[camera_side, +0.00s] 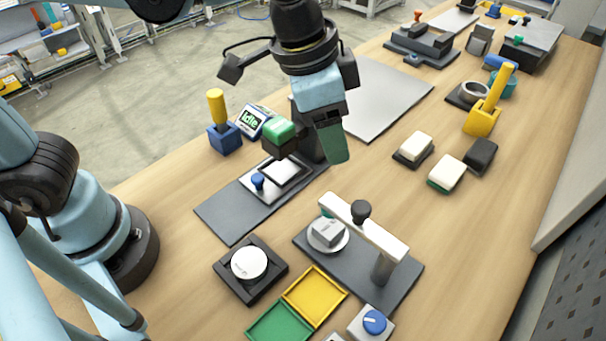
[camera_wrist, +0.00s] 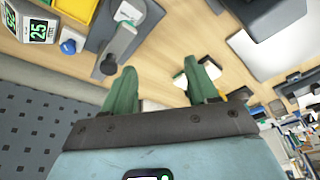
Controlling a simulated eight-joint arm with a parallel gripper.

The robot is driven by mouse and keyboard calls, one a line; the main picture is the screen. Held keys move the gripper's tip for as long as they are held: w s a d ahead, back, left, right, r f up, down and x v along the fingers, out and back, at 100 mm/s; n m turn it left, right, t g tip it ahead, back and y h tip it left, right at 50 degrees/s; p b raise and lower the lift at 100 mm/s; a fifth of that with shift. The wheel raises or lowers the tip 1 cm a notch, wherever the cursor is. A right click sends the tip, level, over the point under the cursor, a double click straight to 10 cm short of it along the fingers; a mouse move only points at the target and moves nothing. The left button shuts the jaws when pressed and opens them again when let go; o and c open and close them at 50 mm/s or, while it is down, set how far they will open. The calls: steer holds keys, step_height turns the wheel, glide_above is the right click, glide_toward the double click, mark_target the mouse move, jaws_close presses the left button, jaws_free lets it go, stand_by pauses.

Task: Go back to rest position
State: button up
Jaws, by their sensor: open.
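My gripper (camera_side: 334,152) hangs in the air above the bench, below the dark wrist, with green fingers. In the wrist view its two fingers (camera_wrist: 158,70) are spread apart with nothing held between them. A grey block (camera_side: 326,231) sits on a round white pan of the device in front of the gripper. Two white-topped blocks, one on a dark base (camera_side: 416,146) and one on a green base (camera_side: 446,172), lie to the right beside a dark block (camera_side: 482,155). Part of a white-and-green block shows behind the right finger in the wrist view.
A stand with a white crossbar (camera_side: 370,232) and a green-topped device (camera_side: 280,133) rise near the gripper. A yellow tray (camera_side: 315,294) and a green tray (camera_side: 279,322) lie at the front. A yellow holder (camera_side: 483,117) stands at right. Bare wood lies right of the crossbar.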

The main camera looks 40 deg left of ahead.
steer(key=a+n+t, duration=0.1)
steer(key=a, duration=0.3)
steer(key=a+f+n, duration=0.1)
steer(key=a+n, duration=0.1)
steer(key=a, duration=0.2)
steer(key=a+n+t, duration=0.1)
steer(key=a, duration=0.3)
steer(key=shift+w+a+f+n+t, duration=0.15)
steer(key=shift+a+f+n+t, duration=0.15)
steer(key=shift+n, duration=0.1)
steer(key=s+a+f+n+t+y, duration=0.1)
steer(key=a+f+n+t, duration=0.1)
steer(key=a, duration=0.5)
steer(key=shift+s+a+n+y, duration=0.25)
steer(key=shift+s+n+y, duration=0.15)
steer(key=shift+n, duration=0.2)
